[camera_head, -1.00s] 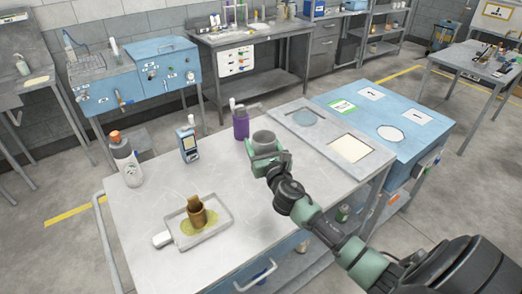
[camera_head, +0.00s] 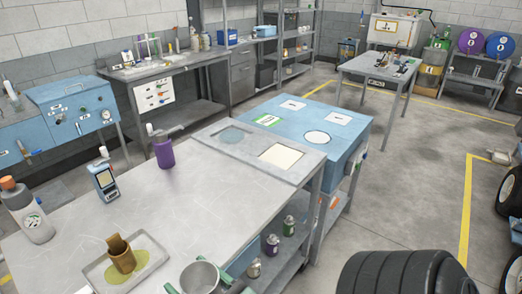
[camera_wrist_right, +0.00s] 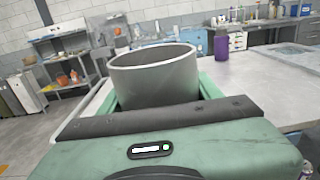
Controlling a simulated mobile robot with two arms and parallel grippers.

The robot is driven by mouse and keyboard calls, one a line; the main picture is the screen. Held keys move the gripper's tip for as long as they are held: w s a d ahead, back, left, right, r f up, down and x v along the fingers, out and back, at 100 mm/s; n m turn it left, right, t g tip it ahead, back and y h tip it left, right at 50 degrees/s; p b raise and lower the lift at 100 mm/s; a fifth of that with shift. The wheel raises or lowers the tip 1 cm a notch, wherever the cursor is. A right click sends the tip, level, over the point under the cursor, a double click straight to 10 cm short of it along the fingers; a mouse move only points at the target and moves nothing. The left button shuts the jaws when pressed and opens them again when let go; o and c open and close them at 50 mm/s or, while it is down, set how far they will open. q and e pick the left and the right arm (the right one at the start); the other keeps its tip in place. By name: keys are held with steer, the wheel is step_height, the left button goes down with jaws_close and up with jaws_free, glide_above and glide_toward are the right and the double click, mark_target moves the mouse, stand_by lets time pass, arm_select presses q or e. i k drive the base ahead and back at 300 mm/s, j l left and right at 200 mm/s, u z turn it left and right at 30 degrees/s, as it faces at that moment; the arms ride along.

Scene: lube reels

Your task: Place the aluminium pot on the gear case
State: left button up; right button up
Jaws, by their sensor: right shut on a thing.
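The aluminium pot (camera_head: 201,277) is a grey, open-topped cylinder at the bottom edge of the head view, by the front edge of the metal workbench. My right gripper (camera_head: 203,285) is shut on it, with green fingers on either side. In the right wrist view the pot (camera_wrist_right: 155,80) stands upright between the green fingers of this gripper (camera_wrist_right: 158,98), and its rim is clear. I cannot make out for certain which thing is the gear case. My left gripper is not in view.
A smaller table (camera_head: 352,65) stands farther back; open floor lies right.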

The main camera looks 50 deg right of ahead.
mark_target(334, 128)
steer(key=l, duration=1)
steer(key=i+l, duration=0.15)
steer(key=l, duration=1.8)
steer(key=i+l, duration=0.1)
steer(key=l, duration=0.9)
steer(key=i+l+z, duration=0.1)
steer(key=l, duration=0.9)
